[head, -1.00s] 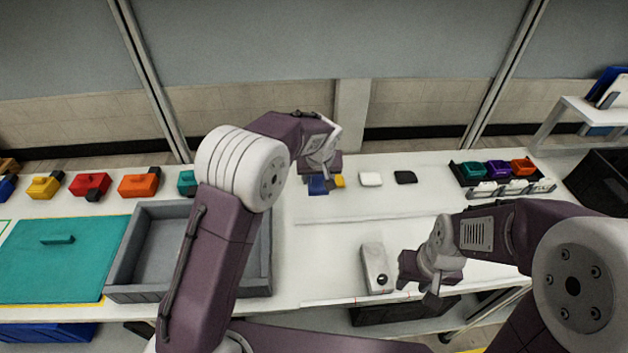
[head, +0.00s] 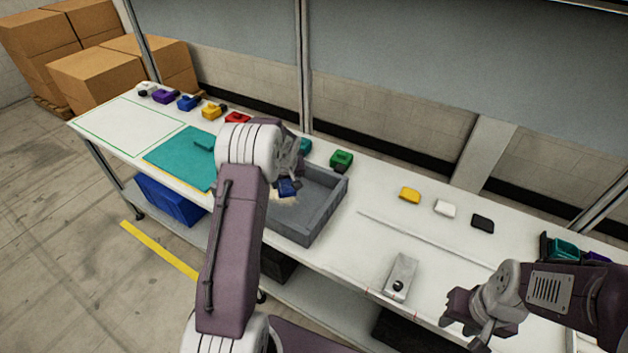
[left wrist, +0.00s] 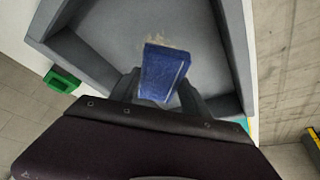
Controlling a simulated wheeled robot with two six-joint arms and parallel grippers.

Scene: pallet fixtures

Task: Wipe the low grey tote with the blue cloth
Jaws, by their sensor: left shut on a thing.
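The low grey tote (head: 325,219) stands on the white bench, right of the teal mat, partly hidden behind my left arm. My left gripper (head: 287,186) is shut on the blue cloth (head: 289,188) and holds it over the tote's inside. In the left wrist view the blue cloth (left wrist: 163,72) sits between the fingers above the tote's grey floor (left wrist: 205,35). A pale tan smudge shows on that floor just beyond the cloth. Whether the cloth touches the floor I cannot tell. My right gripper (head: 478,325) hangs over the bench's front edge at the right; its fingers are unclear.
A teal mat (head: 172,158) lies left of the tote. Several coloured blocks line the bench's back edge, a green one (head: 341,160) near the tote. Yellow (head: 410,195), white (head: 445,209) and black (head: 482,223) pieces lie right. A grey box with a dark button (head: 401,277) is near the front.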

